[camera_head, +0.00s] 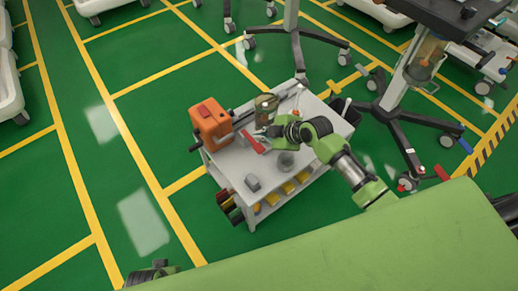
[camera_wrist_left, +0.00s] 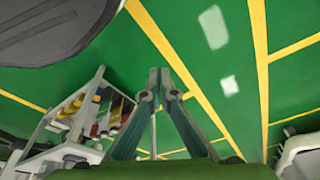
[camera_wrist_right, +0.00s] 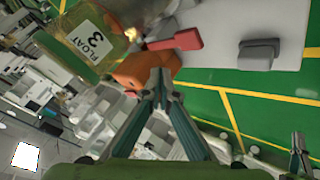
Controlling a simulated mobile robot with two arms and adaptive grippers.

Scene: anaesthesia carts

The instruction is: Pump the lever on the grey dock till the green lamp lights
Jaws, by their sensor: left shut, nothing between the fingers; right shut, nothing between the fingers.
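A red lever-like handle (camera_head: 253,142) lies across the top of the white cart, beside the orange box (camera_head: 211,123). It also shows in the right wrist view (camera_wrist_right: 180,40). My right gripper (camera_head: 264,133) is shut and empty just above the cart top, close to the handle; I cannot tell whether they touch. A small grey block (camera_head: 252,183) sits at the cart's near corner and shows in the right wrist view (camera_wrist_right: 260,52). I cannot make out which part is the grey dock, nor a lit green lamp. My left gripper (camera_wrist_left: 160,76) is shut and empty over the floor.
A clear canister (camera_head: 265,108) stands behind my right gripper; its label reads FLOAT 3 in the right wrist view (camera_wrist_right: 92,42). Wheeled stands (camera_head: 296,45) are behind. Green floor left of the cart is clear.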

